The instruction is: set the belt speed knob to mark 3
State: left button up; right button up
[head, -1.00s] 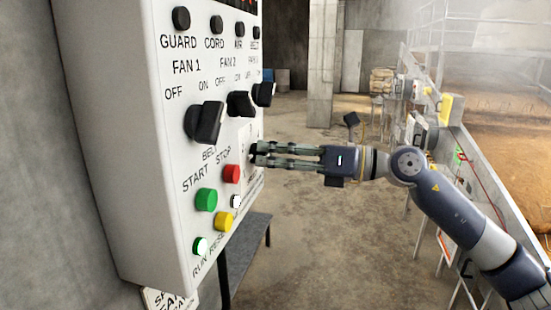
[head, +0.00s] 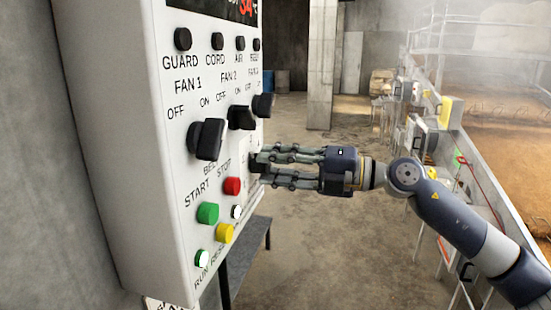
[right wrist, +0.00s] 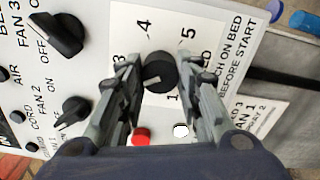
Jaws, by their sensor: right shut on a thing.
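The belt speed knob (right wrist: 160,72) is black and round, with a pale pointer line that points toward the lower left in the right wrist view. Marks 4 and 5 show above it, 3 to its left and 1 below it; mark 2 cannot be seen. My right gripper (right wrist: 160,82) is shut on the knob, one finger on each side. In the head view my right gripper (head: 258,160) reaches the panel face from the right, and its fingertips mostly hide the knob. My left gripper is not in view.
The white control panel (head: 130,130) carries black fan switches (head: 207,139) above, a red stop button (head: 232,186), a green start button (head: 208,213) and a yellow button (head: 224,233) close by. A dark table (head: 250,240) stands below. Open floor lies right of the panel.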

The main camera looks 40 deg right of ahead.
jog(key=shift+m+p, duration=3.2)
jog(key=shift+p, duration=0.7)
jog(key=o, duration=1.1)
jog(key=v, duration=1.2)
jog(key=shift+d, duration=0.1)
